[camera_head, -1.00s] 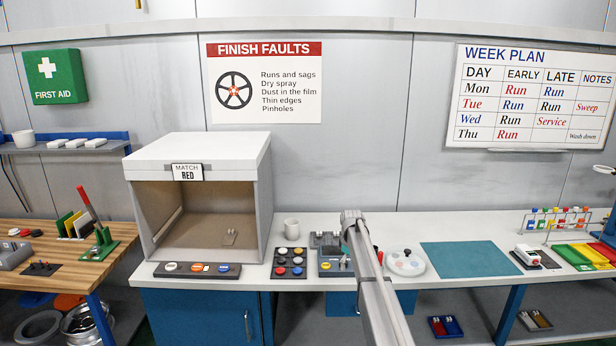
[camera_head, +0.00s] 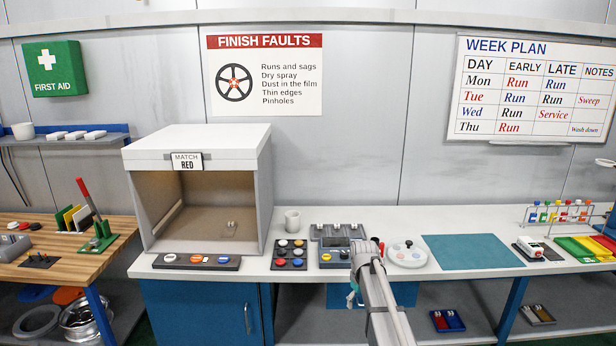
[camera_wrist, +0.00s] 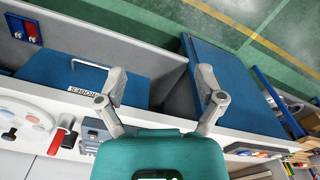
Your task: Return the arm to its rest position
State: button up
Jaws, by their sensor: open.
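My arm (camera_head: 382,305) rises from the bottom of the head view and ends in front of the bench's front edge, right of the middle. The fingers point past the bench edge toward a blue drawer (camera_wrist: 65,85) with a handle and a label.
The bench top (camera_head: 290,215) holds a white match booth (camera_head: 200,140), a button panel (camera_head: 290,254), a grey device (camera_head: 340,256), a round white palette (camera_head: 407,254) and a teal mat (camera_head: 470,252). A blue cabinet (camera_wrist: 235,85) and green floor (camera_wrist: 285,30) show in the wrist view.

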jog(key=s+f+m+b, duration=0.2)
jog(key=s, duration=1)
jog(key=s+f+m+b, duration=0.3)
jog(key=s, duration=1)
jog(key=shift+s+d+f, duration=0.3)
